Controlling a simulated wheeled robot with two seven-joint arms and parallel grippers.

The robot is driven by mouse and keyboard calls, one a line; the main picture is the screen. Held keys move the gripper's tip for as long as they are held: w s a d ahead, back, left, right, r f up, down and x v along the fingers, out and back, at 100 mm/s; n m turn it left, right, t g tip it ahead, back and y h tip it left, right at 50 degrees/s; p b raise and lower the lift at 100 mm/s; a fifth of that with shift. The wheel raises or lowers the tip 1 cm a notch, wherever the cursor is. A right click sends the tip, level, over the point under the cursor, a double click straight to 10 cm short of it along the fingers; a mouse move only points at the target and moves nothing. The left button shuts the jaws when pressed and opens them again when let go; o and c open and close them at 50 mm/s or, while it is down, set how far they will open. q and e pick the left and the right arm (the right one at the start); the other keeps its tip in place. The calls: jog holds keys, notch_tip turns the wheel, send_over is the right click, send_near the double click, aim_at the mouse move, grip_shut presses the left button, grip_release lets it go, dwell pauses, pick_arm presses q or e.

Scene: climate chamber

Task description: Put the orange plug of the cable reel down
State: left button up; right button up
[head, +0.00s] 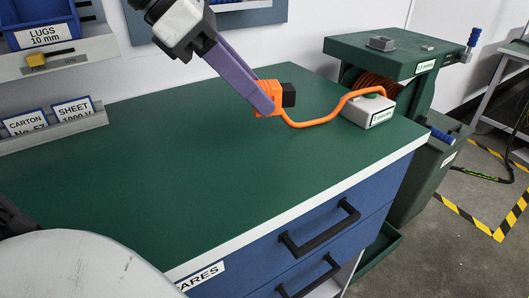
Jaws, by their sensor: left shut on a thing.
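The orange plug (270,92) of the cable reel has an orange body and a black end that faces right. My left gripper (262,98), with purple fingers, comes in from the upper left and is shut on the plug. The plug appears to be a little above the green bench top (190,150), near its back edge; the exact gap is hard to tell. An orange cable (325,121) runs from the plug in a sagging curve to the right, over a small light box (368,112), towards the green cable reel (388,52). My right gripper is not in view.
The left and middle of the bench top are clear. A blue bin (38,26) labelled LUGS and a ledge with cards (50,118) are on the wall at left. Blue drawers with black handles (320,230) are below the front edge. Yellow-black floor tape (480,225) lies at right.

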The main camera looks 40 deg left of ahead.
pick_arm(q)
notch_tip(320, 180, down, 6)
jog(key=shift+r+b, duration=0.15)
jog(key=shift+b, duration=0.5)
notch_tip(320, 180, down, 3)
jog(key=shift+r+b, duration=0.1)
jog(key=shift+b, duration=0.3)
jog(key=shift+r, duration=0.1)
jog(key=shift+f, duration=0.25)
jog(key=o, duration=1.2)
jog(key=shift+r, duration=0.1)
jog(key=shift+c, duration=0.2)
